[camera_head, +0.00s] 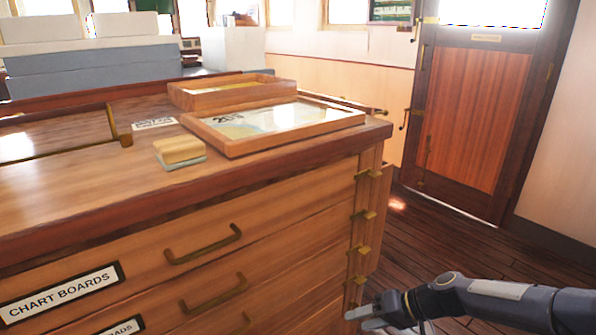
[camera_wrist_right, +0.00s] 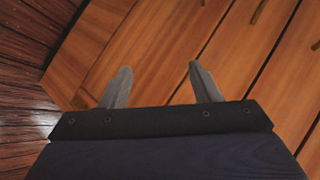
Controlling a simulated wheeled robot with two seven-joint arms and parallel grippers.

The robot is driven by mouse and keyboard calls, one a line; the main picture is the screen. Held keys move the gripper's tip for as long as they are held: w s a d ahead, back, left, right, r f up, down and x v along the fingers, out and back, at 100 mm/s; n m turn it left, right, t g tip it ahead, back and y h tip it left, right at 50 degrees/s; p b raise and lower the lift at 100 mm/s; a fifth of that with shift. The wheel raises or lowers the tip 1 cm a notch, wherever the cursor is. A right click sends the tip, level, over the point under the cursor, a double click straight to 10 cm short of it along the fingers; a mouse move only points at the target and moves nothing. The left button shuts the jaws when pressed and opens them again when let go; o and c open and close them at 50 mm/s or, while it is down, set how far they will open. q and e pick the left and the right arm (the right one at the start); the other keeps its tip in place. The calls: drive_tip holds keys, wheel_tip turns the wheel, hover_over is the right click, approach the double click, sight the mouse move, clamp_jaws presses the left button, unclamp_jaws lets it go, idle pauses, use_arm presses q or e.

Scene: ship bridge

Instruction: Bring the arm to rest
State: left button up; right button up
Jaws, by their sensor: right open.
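My right arm (camera_head: 500,300) comes in from the lower right in the head view. Its gripper (camera_head: 362,318) is low beside the right front corner of the wooden chart cabinet (camera_head: 120,225), below the cabinet top. In the right wrist view the two grey fingers of this gripper (camera_wrist_right: 160,88) stand apart with nothing between them. Drawer fronts (camera_wrist_right: 190,40) of the cabinet lie beyond the fingers. My left gripper is not in view.
Brass handles (camera_head: 205,246) and brass catches (camera_head: 366,215) stick out from the cabinet. A framed chart board (camera_head: 280,123), a wooden tray (camera_head: 225,92) and a wooden block (camera_head: 180,150) are on top. Dark floor (camera_head: 450,235) is clear toward the door (camera_head: 470,110).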

drive_tip(key=s+d+r+m+t+h, duration=0.15)
drive_tip(key=s+r, duration=0.25)
drive_tip(key=s, duration=0.5)
drive_tip(key=s+d+r+t+h, duration=0.1)
drive_tip(key=s+d+r+h, duration=0.15)
drive_tip(key=s, duration=0.55)
drive_tip(key=s+d+r+m+t+h, duration=0.15)
drive_tip(key=s+r, duration=0.25)
drive_tip(key=s, duration=0.5)
wheel_tip(320, 180, up, 33)
drive_tip(key=g+p, duration=0.1)
drive_tip(key=p, duration=3.2)
drive_tip(key=shift+s+a+r+h, duration=0.15)
drive_tip(key=shift+s+a+h, duration=0.05)
drive_tip(key=shift+h, duration=0.25)
